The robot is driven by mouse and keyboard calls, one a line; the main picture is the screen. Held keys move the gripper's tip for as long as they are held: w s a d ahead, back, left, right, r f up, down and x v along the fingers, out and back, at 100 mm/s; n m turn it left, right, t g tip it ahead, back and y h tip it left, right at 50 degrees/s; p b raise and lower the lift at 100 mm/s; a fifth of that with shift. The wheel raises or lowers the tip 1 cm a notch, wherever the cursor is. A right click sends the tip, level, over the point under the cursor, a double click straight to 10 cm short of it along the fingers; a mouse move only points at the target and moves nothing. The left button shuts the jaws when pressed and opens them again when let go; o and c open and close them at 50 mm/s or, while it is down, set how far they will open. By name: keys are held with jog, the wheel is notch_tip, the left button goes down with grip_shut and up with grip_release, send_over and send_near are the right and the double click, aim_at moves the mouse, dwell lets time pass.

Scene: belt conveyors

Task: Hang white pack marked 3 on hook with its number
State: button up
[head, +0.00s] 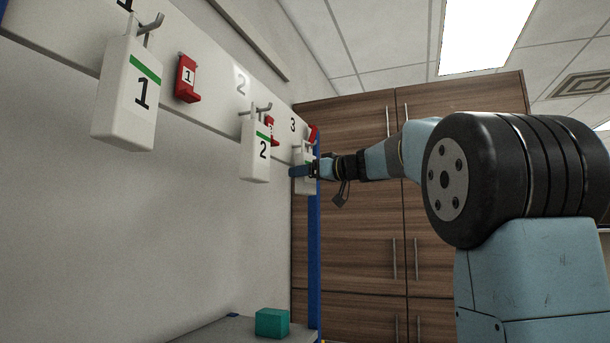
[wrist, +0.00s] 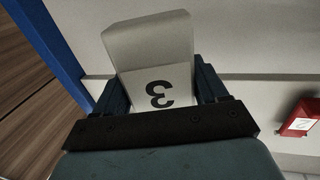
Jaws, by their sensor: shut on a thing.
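The white pack marked 3 (wrist: 150,45) is between the two fingers of my gripper (wrist: 158,90) in the wrist view, its 3 upside down there. My gripper is shut on it. In the head view the pack (head: 299,172) is at the board's far end, just below the printed 3, and my gripper (head: 303,171) partly covers it. The hook for number 3 is mostly hidden behind the pack and gripper, so I cannot tell whether the pack is on it.
White packs marked 1 (head: 125,105) and 2 (head: 256,155) hang on their hooks on the board. Red holders marked 1 (head: 187,80) and 2 (wrist: 300,118) are beside them. A teal box (head: 272,322) is on the surface below. A blue post (head: 314,250) stands by the board's end.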

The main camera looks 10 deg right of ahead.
dwell(0.4)
jog(key=o, duration=1.1)
jog(key=shift+o, duration=0.2)
jog(key=shift+s+d, duration=0.1)
jog(key=v, duration=1.3)
jog(key=shift+s+d, duration=0.2)
jog(key=shift+s, duration=0.05)
